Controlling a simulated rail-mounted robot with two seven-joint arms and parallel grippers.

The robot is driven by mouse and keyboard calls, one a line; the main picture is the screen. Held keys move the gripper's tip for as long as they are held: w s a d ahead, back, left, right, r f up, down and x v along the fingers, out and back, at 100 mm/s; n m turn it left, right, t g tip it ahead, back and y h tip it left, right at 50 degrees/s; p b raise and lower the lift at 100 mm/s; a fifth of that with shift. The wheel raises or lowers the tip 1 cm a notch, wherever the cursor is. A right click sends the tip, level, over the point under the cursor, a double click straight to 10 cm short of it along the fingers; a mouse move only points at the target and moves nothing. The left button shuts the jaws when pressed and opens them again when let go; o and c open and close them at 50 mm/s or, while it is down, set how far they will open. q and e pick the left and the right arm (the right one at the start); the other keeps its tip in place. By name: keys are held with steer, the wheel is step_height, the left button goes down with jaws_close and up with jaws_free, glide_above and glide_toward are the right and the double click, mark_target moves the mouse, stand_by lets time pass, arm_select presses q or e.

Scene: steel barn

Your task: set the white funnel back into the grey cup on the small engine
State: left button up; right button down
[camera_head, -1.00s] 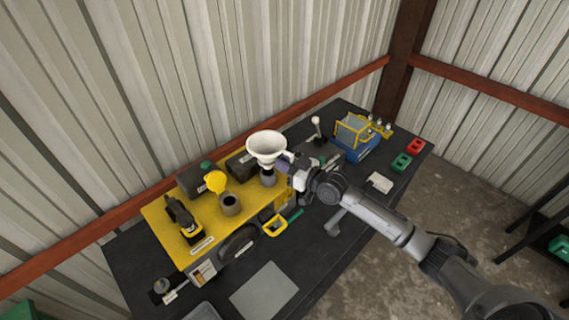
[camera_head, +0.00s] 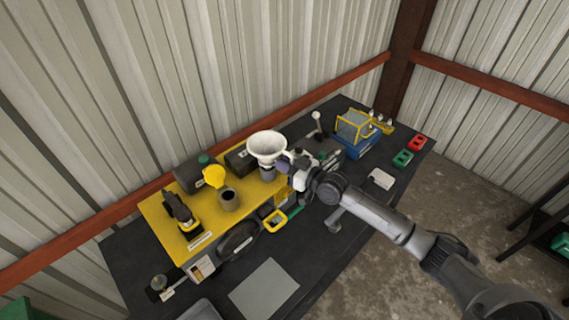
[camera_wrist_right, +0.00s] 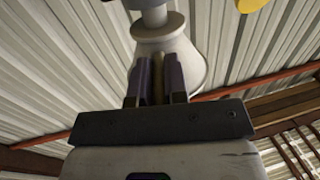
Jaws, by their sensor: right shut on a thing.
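The white funnel (camera_head: 267,146) is upright, wide mouth up, over the back right of the yellow board. My right gripper (camera_head: 284,165) is shut on its side and reaches it from the right. In the right wrist view the dark fingers (camera_wrist_right: 163,82) close against the pale funnel (camera_wrist_right: 178,48). A grey round piece, apparently the grey cup (camera_head: 268,174), is directly under the funnel; I cannot tell whether the spout is inside it. A grey piece also shows at the top of the wrist view (camera_wrist_right: 150,17). My left gripper is not in view.
On the yellow board (camera_head: 175,242) are an open dark grey pot (camera_head: 229,201), a yellow funnel-shaped piece (camera_head: 214,176) and a black-and-yellow tool (camera_head: 182,213). A blue-based yellow-framed box (camera_head: 357,131) stands at the back right. A flat grey plate (camera_head: 264,289) lies in front.

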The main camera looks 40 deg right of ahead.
steer(key=shift+f, duration=0.3)
steer(key=shift+f+b, duration=0.35)
steer(key=shift+b, duration=0.15)
steer(key=shift+f+b, duration=0.3)
steer(key=shift+f, duration=0.05)
steer(key=shift+f, duration=0.1)
steer(key=c, duration=1.1)
jaws_free()
